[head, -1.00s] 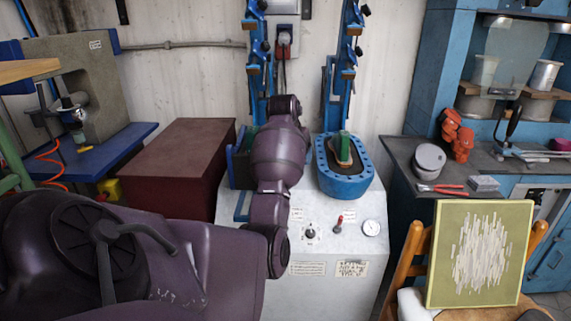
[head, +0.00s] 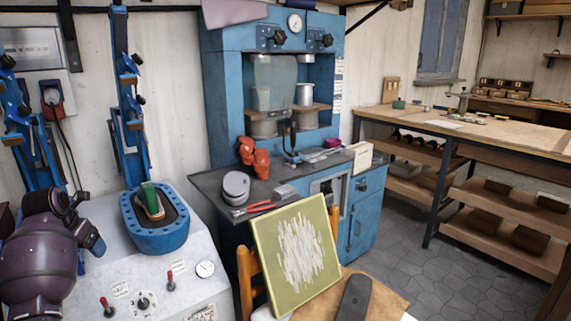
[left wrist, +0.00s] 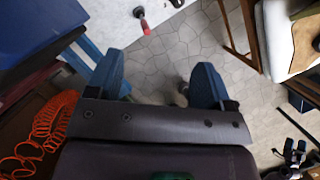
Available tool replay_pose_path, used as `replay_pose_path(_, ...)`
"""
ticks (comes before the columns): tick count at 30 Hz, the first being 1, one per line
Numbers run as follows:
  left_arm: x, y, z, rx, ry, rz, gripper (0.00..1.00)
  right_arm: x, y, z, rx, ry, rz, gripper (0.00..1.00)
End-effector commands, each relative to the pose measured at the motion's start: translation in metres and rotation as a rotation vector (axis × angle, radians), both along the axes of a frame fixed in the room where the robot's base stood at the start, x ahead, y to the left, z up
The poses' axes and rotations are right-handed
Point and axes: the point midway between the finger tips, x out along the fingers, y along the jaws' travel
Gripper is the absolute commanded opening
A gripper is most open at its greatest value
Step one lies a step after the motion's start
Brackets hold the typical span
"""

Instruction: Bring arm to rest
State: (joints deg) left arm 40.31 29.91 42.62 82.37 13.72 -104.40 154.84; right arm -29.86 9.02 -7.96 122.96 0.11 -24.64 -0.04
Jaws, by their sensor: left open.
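My left arm (head: 40,255) is purple and stands at the left edge of the head view, in front of the white press cabinet. My left gripper (left wrist: 158,82) shows in the left wrist view with its two blue fingers wide apart. Nothing is between them but grey floor tiles below. A red-knobbed lever (left wrist: 142,20) on the white cabinet lies beyond the fingers in that view. My right gripper is in neither view.
The white cabinet carries a blue oval press bed (head: 160,235) with a sandal form. A framed green panel (head: 297,255) rests on a wooden chair. A dark counter (head: 212,187) holds a tin and red pieces. Floor (head: 420,225) is clear before the workbench (head: 500,133).

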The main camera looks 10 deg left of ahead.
Motion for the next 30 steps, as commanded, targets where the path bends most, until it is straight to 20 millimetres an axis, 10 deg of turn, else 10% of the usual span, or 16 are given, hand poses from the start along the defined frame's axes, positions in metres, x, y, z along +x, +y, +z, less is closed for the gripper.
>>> replay_pose_path(14, 0.041, 0.019, 0.042, 0.607, -0.148, -0.681, 0.74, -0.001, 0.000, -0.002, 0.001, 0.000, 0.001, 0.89)
replay_pose_path(30, 0.072, -0.053, 0.063, 1.632, 0.091, -1.529, 0.74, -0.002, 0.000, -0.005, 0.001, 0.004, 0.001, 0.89)
